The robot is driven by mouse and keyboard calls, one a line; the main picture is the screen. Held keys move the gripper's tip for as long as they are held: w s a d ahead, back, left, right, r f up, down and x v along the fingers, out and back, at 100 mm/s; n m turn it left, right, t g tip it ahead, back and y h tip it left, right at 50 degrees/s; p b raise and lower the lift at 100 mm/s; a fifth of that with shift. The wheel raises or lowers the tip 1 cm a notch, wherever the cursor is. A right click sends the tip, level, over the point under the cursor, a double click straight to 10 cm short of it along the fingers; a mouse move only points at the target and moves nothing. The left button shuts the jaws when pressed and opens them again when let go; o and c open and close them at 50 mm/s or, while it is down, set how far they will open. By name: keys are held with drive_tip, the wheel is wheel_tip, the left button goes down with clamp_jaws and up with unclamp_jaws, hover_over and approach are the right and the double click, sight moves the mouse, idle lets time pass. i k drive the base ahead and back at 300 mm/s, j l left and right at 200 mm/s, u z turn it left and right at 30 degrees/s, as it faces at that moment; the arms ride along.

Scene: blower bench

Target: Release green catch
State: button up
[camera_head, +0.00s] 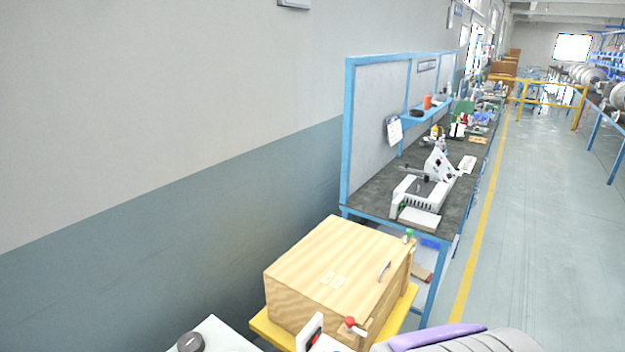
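A wooden box (335,270) with light grain stands in the lower middle of the head view. A small green catch (408,235) sits at its right rear corner, near the top edge. It is small, and I cannot tell whether it is fastened. A red-knobbed catch (350,322) sits at the box's near right corner. A metal handle (384,271) is fixed near the right edge of the lid. The lid looks closed. No fingers of my gripper can be seen, so its place relative to the green catch is not shown.
The box rests on a yellow stand (262,327). A blue-framed bench (365,197) with white equipment (420,195) stands just behind it. A wall (150,200) closes the left. An aisle (520,260) with a yellow floor line is clear at right.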

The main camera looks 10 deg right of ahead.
sight(409, 232)
drive_tip(key=i+l+z, duration=0.1)
drive_tip(key=l, duration=0.25)
drive_tip(key=i+l+z, duration=0.1)
drive_tip(key=l, duration=0.25)
drive_tip(key=i+l+z, duration=0.1)
drive_tip(key=l, duration=0.25)
drive_tip(key=i+l+z, duration=0.1)
drive_tip(key=l, duration=0.25)
drive_tip(key=i+j+z, duration=0.1)
drive_tip(key=i+z, duration=0.25)
drive_tip(key=i, duration=0.55)
